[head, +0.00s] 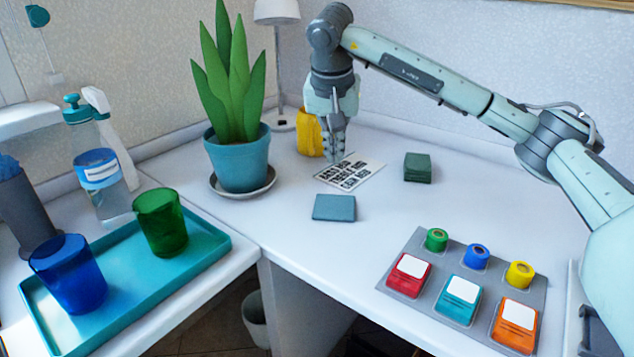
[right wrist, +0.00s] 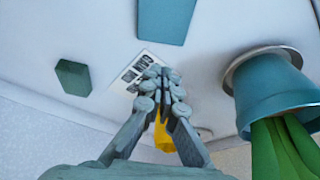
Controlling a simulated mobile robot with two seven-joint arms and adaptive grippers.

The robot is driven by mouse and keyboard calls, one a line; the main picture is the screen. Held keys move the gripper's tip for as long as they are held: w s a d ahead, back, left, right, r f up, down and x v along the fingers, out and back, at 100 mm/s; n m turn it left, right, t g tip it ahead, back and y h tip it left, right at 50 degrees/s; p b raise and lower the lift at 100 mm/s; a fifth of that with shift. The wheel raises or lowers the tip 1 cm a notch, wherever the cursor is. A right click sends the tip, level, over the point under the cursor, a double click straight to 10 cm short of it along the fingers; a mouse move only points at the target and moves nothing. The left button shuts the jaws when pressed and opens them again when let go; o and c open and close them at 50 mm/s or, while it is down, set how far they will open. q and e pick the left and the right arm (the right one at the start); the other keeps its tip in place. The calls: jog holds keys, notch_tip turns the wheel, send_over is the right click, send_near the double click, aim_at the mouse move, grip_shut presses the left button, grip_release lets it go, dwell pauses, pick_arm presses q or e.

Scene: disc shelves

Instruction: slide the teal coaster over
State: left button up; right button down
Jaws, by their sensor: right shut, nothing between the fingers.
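The teal coaster (head: 334,208) is a flat square lying on the white desk, in front of a printed card (head: 357,180). It also shows at the top of the right wrist view (right wrist: 165,18). My right gripper (head: 338,155) points down with its fingers shut and empty, over the back part of the card and behind the coaster, apart from it. In the right wrist view its fingertips (right wrist: 166,74) show beside the card. I cannot tell whether the fingertips touch the desk. My left gripper is out of view.
A dark green block (head: 417,168) lies to the right of the card. A potted plant (head: 240,163) stands left of the coaster and a yellow cup (head: 308,134) behind it. A grey panel (head: 398,258) with coloured pieces is at front right. Open desk surrounds the coaster's right side.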

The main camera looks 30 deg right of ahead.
aim_at(335, 193)
jog(key=x, duration=1)
jog(key=shift+a, duration=0.1)
